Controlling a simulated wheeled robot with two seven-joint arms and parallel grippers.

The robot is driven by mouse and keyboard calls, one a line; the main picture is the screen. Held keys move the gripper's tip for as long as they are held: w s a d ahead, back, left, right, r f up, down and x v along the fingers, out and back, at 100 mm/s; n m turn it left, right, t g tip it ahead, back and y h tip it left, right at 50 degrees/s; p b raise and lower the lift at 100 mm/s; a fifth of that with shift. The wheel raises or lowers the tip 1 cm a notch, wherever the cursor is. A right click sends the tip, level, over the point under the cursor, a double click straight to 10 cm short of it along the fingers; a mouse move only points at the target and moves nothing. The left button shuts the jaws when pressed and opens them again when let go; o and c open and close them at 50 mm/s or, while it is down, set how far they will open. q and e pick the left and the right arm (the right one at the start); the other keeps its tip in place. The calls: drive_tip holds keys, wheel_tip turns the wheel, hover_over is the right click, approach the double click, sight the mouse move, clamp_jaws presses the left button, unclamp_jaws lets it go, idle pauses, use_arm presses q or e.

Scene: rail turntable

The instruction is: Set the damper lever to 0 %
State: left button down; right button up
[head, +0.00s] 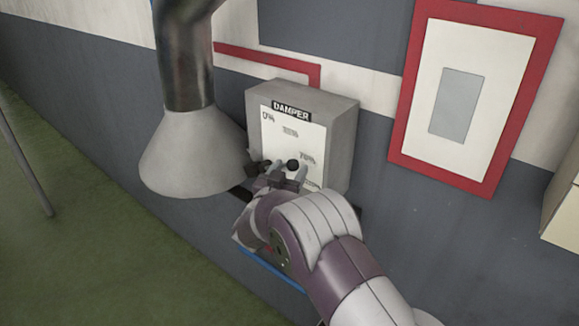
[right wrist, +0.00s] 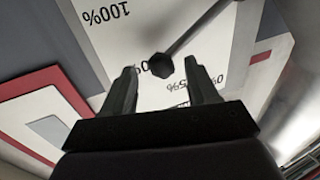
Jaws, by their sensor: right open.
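The damper box (head: 351,130) is a grey box on the wall with a white scale face. In the head view its face reads DAMPER, with 0% at the upper left, a blurred mark in the middle and 70% lower right. The lever's black knob (head: 292,164) is just left of the 70% mark. In the right wrist view the knob (right wrist: 160,66) partly covers a mark, and a thin lever rod (right wrist: 200,30) runs from it to the upper right. My right gripper (head: 277,178) is open, its fingers (right wrist: 162,78) on either side of the knob; contact cannot be told. My left gripper is not in view.
A grey cone-shaped hood (head: 190,155) on a dark pipe hangs close to the left of the box and my right gripper. A red-framed panel (head: 480,85) is on the wall at right.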

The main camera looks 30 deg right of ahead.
drive_tip(key=shift+d, duration=0.2)
drive_tip(key=shift+w+f, duration=0.1)
drive_tip(key=shift+w, duration=0.25)
drive_tip(key=shift+s, duration=0.1)
clamp_jaws()
drive_tip(key=shift+r+p, duration=0.35)
drive_tip(key=shift+p, duration=0.1)
drive_tip(key=w+a+r+n+g+p, duration=0.2)
drive_tip(key=w+n+p, duration=0.3)
drive_tip(key=p, duration=0.5)
drive_tip(key=w+a+r+n+g+y+p, duration=0.1)
drive_tip(key=w+r+n+p, duration=0.3)
drive_tip(key=p, duration=0.6)
drive_tip(key=shift+w+a+r+n+g+p, duration=0.3)
drive_tip(key=shift+w+a+n+g, duration=0.3)
drive_tip(key=shift+w, duration=0.25)
drive_tip(key=shift+a, duration=0.15)
